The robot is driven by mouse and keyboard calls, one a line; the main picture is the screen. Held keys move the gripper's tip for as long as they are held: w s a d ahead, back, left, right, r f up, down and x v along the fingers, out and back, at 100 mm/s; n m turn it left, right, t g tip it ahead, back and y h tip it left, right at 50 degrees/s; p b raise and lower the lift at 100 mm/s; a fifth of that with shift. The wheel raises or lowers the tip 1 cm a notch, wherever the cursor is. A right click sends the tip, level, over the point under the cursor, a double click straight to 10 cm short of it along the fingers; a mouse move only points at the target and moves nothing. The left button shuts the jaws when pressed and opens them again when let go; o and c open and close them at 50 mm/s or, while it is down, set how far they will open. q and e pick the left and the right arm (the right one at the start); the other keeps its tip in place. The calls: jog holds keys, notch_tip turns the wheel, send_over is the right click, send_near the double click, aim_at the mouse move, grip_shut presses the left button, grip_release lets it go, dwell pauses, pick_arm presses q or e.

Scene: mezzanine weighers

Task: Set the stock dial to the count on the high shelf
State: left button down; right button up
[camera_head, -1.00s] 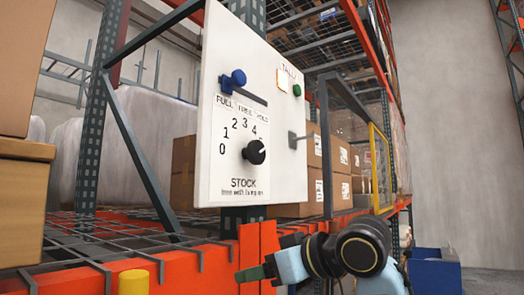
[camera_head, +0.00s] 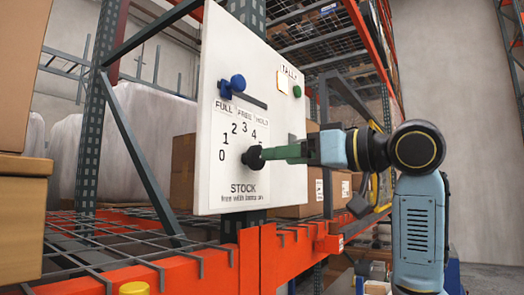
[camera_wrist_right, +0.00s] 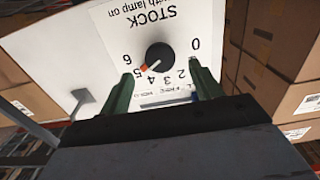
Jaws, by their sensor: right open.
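The white panel (camera_head: 215,180) carries a black STOCK dial (camera_head: 252,157) with numbers around it. In the right wrist view the dial (camera_wrist_right: 160,57) appears upside down, and its orange mark points at about 5. My right gripper (camera_head: 268,153) reaches in from the right at the dial. In the wrist view its two green fingers are spread apart to either side of the dial; whether they touch it I cannot tell. The high shelf (camera_head: 300,32) shows mesh decking at the top, and no clear count can be read. My left gripper is out of view.
On the panel are a blue knob (camera_head: 238,82) at a slot near FULL, a pale TALLY square (camera_head: 284,81) and a green button (camera_head: 297,91). An orange beam (camera_head: 190,272) and wire mesh lie below. Cardboard boxes (camera_head: 183,172) stand behind; more are at the left edge.

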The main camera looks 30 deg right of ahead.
aim_at(252, 158)
jog(key=p+x, duration=0.1)
jog(key=x, duration=0.5)
jog(key=shift+p, duration=0.3)
jog(key=shift+c, duration=0.4)
jog(key=c, duration=0.9)
jog(key=shift+d+n, duration=0.1)
jog(key=shift+n, duration=2.7)
jog(key=o, duration=1)
